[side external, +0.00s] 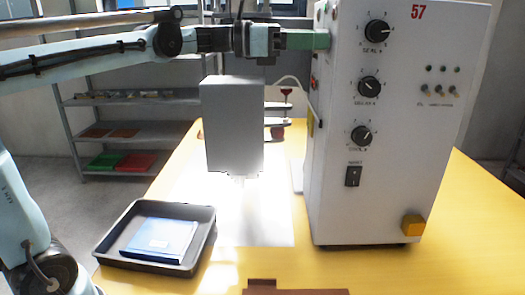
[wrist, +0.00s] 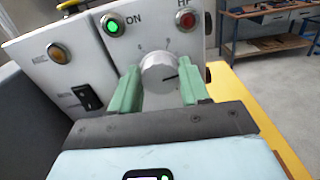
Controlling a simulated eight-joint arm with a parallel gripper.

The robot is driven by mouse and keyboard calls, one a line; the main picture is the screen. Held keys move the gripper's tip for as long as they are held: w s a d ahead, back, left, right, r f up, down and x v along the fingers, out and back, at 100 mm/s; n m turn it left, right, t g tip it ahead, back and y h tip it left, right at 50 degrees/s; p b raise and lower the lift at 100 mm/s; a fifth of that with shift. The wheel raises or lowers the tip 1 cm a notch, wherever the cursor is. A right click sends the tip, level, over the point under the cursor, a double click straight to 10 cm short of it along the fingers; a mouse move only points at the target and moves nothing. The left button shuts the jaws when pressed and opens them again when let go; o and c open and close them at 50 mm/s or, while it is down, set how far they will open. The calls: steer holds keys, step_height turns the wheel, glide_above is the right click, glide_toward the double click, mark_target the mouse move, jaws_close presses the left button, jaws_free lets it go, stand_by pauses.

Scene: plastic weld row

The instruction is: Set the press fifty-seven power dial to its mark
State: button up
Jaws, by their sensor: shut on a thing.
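Press 57 (side external: 375,205) is a white cabinet with a red "57" at its top right. In the wrist view, a silver-grey round dial (wrist: 157,70) sits on a white panel with small scale marks above it. A dark pointer line on the dial's face points to the right; the scale figures are too small to read surely. My gripper (wrist: 157,88) has its two green fingers shut on the dial, one at each side. In the side view my gripper (side external: 318,40) reaches the press's upper left side, and the gripped dial is hidden there.
A grey block-shaped head (side external: 234,125) hangs below my arm. A black tray (side external: 205,240) with a blue item stands on the yellow table (side external: 480,205).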

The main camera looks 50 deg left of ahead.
steer(key=shift+c, duration=0.2)
steer(key=shift+a+f+n, duration=0.1)
steer(key=shift+f+n, duration=0.05)
steer(key=shift+n, duration=7.15)
steer(key=shift+a+f+n, duration=0.1)
steer(key=shift+f+n, duration=0.05)
steer(key=shift+n, duration=7.15)
steer(key=o, duration=1)
steer(key=shift+d, duration=0.1)
steer(key=shift+o, duration=0.2)
